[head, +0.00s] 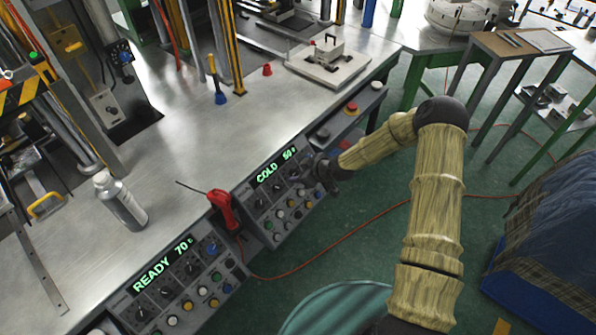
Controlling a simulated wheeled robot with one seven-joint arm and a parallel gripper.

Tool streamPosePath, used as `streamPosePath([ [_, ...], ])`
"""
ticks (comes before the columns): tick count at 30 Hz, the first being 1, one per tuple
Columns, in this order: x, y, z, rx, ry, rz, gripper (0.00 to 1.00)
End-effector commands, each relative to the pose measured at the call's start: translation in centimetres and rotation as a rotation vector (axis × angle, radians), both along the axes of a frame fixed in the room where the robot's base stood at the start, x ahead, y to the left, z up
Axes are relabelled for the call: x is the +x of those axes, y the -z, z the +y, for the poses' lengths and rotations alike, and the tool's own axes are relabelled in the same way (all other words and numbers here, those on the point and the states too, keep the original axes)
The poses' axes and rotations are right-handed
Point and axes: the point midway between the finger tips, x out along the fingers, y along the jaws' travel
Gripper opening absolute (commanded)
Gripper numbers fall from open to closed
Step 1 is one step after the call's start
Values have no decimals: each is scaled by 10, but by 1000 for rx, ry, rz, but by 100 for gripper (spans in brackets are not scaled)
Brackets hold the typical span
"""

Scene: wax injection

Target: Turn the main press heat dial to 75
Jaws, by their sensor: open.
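Two control panels with knobs and coloured buttons are on the front face of the bench. The nearer panel (180,284) has a green display (163,263) reading READY 70. The farther panel (276,198) has a green display (276,167) reading COLD 50. I cannot tell from the labels which one is the main press panel or which knob is its heat dial. My gripper (318,176) is dark and small in view, open, at the right end of the farther panel. It hides part of that panel's right side, and I cannot tell whether it touches a knob.
A red-handled tool (223,209) hangs at the bench edge between the panels, with an orange cable across the floor. A metal bottle (119,200) stands on the bench. A red button (351,107) is beyond my gripper. The green floor right of the panels is mostly clear.

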Motion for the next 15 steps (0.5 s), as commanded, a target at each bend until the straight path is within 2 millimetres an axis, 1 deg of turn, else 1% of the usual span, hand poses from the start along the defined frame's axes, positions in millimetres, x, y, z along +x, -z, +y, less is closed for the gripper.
streamPosePath([
  [3, 6, 10, 8, 0, -1, 1, 49],
  [6, 9, 14, 11, 0, 1, -1, 49],
  [14, 10, 16, 12, -1, 1, 0, 49],
  [15, 10, 16, 12, -1, 1, 0, 47],
])
